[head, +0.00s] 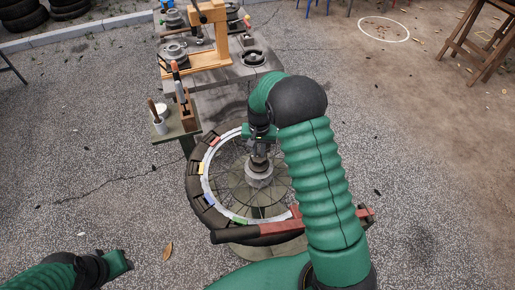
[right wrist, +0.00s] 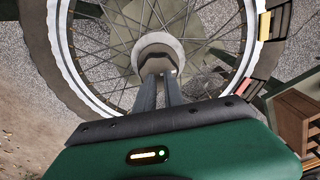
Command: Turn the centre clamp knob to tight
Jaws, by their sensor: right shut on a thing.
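The centre clamp knob (head: 259,173) is a grey round piece at the hub of a spoked wheel (head: 199,165) lying flat on a stand. It also shows in the right wrist view (right wrist: 157,43). My right gripper (head: 260,156) points down onto the knob from above. In the right wrist view its two dark fingers (right wrist: 160,80) are close together and shut at the knob's edge, partly hiding it. The knob's markings cannot be read. My left arm's end (head: 118,262) shows low at the left, away from the wheel; its fingers are not clear.
A red and dark bar (head: 290,226) crosses the wheel's near side. A small side stand (head: 178,128) with a cup and tools is behind left. A grey workbench (head: 222,92) with a wooden frame and round parts stands behind. Open gravel lies to the left.

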